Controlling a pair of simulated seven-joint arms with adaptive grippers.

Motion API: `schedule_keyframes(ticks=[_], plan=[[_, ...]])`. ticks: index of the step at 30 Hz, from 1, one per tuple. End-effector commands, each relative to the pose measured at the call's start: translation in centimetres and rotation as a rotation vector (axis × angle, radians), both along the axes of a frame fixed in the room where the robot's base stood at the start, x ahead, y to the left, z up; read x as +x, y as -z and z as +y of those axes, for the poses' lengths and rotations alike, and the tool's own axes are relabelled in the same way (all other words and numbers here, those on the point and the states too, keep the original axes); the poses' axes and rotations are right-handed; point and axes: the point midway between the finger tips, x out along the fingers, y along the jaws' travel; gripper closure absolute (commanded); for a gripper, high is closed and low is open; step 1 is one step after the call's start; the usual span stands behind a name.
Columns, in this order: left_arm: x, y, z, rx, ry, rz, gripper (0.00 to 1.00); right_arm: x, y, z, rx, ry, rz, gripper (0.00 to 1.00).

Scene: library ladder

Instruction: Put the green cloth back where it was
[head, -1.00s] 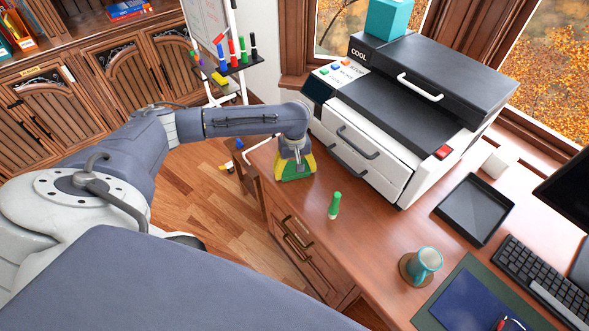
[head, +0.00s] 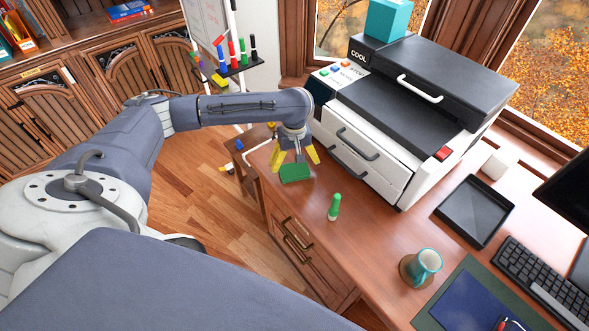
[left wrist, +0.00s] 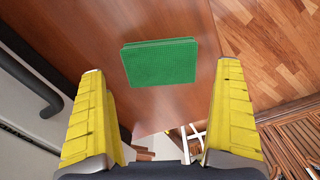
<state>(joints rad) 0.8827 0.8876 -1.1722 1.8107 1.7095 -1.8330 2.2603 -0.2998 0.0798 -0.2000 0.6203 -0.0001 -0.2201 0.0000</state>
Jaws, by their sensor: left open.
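The green cloth (head: 296,172) is a small folded block lying on the wooden desk, near its left edge and left of the printer. My left gripper (head: 296,156) is just above and behind it in the head view, with its yellow fingers spread apart. In the left wrist view the cloth (left wrist: 160,62) lies flat beyond the open fingertips (left wrist: 160,75), apart from both fingers. Nothing is held between the fingers. My right gripper is not in view.
A green marker (head: 334,207) stands upright on the desk near the cloth. The white and black printer (head: 400,110) stands close on the right. A whiteboard stand with markers (head: 236,66) is behind the desk.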

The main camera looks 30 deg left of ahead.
Motion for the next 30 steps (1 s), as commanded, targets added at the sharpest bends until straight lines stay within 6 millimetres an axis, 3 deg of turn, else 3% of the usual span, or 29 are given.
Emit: schedule_keyframes(ticks=[3,12,19,30], plan=[[0.1,-2.3,0.0,0.0,0.002,-0.003,0.0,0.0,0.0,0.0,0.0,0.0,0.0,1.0],[0.0,-6.1,0.0,-0.001,0.001,-0.001,0.0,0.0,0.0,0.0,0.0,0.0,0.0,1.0],[0.0,-7.2,0.0,0.0,0.0,0.001,0.0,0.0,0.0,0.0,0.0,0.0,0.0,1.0],[0.0,-7.4,0.0,0.0,0.0,0.001,0.0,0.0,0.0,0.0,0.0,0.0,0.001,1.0]])
